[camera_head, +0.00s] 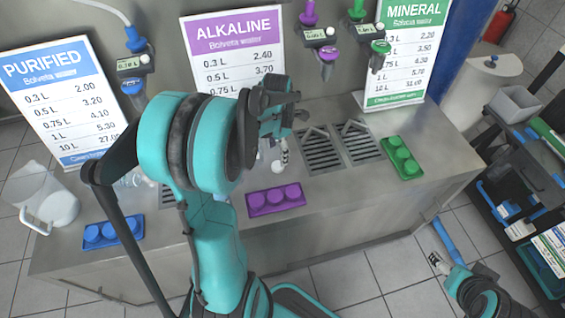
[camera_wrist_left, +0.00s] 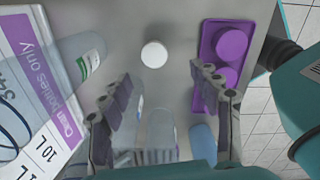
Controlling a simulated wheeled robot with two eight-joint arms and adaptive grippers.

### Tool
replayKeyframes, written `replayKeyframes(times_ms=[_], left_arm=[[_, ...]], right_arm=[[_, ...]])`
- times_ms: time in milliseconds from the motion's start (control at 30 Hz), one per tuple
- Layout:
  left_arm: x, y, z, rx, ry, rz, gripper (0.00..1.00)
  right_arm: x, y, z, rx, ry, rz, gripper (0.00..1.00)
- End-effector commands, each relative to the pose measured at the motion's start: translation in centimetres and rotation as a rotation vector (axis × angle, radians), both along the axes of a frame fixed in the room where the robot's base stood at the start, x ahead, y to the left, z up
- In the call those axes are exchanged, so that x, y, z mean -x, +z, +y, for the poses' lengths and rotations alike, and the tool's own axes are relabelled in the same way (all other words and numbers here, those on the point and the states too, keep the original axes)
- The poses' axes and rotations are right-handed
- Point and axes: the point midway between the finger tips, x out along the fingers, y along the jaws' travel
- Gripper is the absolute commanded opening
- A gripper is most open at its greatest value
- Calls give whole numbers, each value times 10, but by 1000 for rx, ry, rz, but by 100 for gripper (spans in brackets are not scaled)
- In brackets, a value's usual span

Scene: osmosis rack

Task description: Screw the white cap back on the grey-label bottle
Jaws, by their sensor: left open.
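A round white cap (camera_wrist_left: 154,54) lies on the steel counter, just beyond the fingertips of my left gripper. It also shows in the head view (camera_head: 277,167), below the gripper. My left gripper (camera_wrist_left: 160,95) is open, its two fingers spread wide with the cap apart from both. In the head view, the left gripper (camera_head: 284,145) hangs over the counter. Clear bottles (camera_wrist_left: 160,132) show between and behind the fingers, partly hidden. I cannot tell which has a grey label. My right gripper (camera_head: 438,262) is low at the right, away from the counter; its fingers are too small to read.
A purple tray of caps (camera_head: 250,208) sits close to the left gripper, with a blue tray (camera_head: 113,244) left and a green tray (camera_head: 390,143) right. Price signs (camera_head: 235,50) and taps line the back.

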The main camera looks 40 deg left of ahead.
Motion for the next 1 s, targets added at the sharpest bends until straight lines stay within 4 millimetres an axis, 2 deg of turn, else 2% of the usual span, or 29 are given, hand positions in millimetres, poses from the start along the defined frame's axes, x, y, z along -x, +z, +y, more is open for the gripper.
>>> replayKeyframes(times_ms=[133, 367, 700, 1000], left_arm=[[0, -3, 0, -1, -2, 0, 63], [-1, -26, 0, 0, -3, -1, 63], [-2, -29, 1, 0, -3, -1, 63], [-7, -71, 6, 0, -4, -1, 63]], right_arm=[[0, -2, 0, 0, 0, 0, 72], [0, -12, 0, 0, 0, 0, 72], [0, -12, 0, 0, 0, 0, 72], [0, -37, 0, 0, 0, 0, 72]])
